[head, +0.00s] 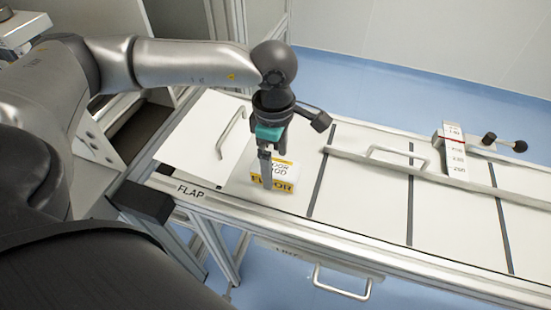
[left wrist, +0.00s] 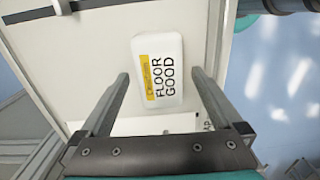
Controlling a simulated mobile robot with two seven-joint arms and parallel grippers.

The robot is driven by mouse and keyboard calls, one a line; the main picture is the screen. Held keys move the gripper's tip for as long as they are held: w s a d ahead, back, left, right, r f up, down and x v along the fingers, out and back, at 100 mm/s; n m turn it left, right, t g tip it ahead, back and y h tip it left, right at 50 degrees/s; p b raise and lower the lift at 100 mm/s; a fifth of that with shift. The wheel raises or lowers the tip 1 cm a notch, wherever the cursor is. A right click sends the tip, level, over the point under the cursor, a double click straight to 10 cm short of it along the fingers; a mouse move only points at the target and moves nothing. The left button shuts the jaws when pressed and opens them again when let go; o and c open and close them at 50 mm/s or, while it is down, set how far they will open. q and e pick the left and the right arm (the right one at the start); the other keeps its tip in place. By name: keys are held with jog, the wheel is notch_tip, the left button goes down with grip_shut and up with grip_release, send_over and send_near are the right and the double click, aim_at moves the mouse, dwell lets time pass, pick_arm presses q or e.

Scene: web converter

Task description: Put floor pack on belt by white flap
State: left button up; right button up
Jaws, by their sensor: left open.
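The floor pack (head: 284,174) is a small white and yellow block with black "FLOOR" lettering. It sits on the white belt (head: 375,210), beside the white flap (head: 196,132) at the left end, near the rail label "FLAP". My left gripper (head: 267,178) points down at the pack and hides part of it in the head view. In the left wrist view the pack (left wrist: 160,88) lies between and just past the two parted fingers, with gaps at both sides. The left gripper is open and empty. My right gripper is not in view.
A metal handle (head: 231,130) stands on the flap. Dark strips cross the belt, and a long bar (head: 440,178) runs along it on the right. A white and red block (head: 454,150) with numbers stands there. The belt right of the pack is clear.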

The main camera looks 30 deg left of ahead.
aim_at(275, 164)
pick_arm(q)
jog(key=shift+r, duration=0.25)
notch_tip(275, 164, up, 12)
jog(key=p, duration=0.1)
jog(key=shift+a+p, duration=0.2)
jog(key=shift+p, duration=0.2)
jog(key=shift+w+d+f, duration=0.1)
